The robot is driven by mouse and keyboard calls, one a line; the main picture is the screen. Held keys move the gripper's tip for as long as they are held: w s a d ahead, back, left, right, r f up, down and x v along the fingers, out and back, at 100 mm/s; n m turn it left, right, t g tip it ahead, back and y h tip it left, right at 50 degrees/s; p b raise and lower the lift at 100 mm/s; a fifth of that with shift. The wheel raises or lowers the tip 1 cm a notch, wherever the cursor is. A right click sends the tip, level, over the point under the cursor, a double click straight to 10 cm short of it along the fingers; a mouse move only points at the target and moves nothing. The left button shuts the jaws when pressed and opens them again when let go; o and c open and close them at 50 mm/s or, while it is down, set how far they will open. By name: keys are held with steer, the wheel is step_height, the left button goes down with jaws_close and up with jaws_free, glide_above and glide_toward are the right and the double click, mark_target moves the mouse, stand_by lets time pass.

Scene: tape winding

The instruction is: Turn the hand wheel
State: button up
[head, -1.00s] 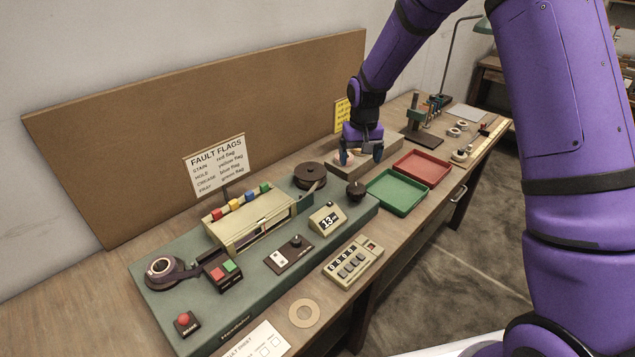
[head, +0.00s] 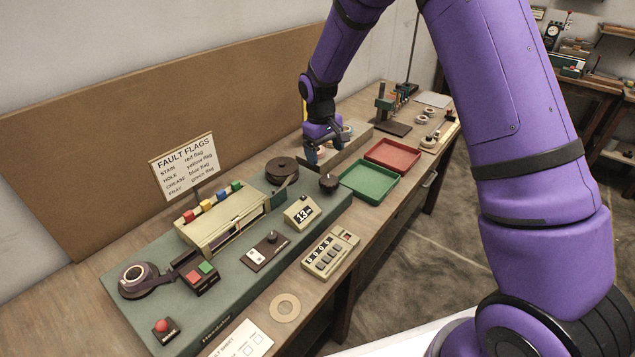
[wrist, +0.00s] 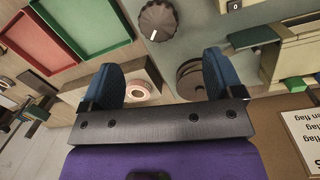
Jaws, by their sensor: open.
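The hand wheel appears to be the dark ribbed knob (head: 328,183) at the right end of the green machine base (head: 225,290). In the wrist view the knob (wrist: 157,20) is at the top centre with a white mark on its rim, beyond my fingertips. My gripper (head: 325,148) is open and empty, beyond the knob and above the wooden block holding tape rolls. In the wrist view the blue fingers of my gripper (wrist: 163,75) are spread wide, pointing up the picture, and do not touch the knob.
A dark reel (head: 282,171) stands left of the knob. A green tray (head: 369,181) and a red tray (head: 393,155) lie to its right. A tape roll (wrist: 142,90) shows between my fingers in the wrist view. A brown board (head: 90,140) stands behind.

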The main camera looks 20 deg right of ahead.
mark_target(329, 180)
steer(key=f+n+h, duration=0.1)
steer(key=f+n, duration=0.2)
steer(key=f+n+h, duration=0.1)
steer(key=f+n, duration=0.2)
steer(key=n, duration=0.1)
steer(key=d+f+n+h, duration=0.1)
steer(key=f+n, duration=0.3)
steer(key=shift+h, duration=0.3)
steer(key=c, duration=0.9)
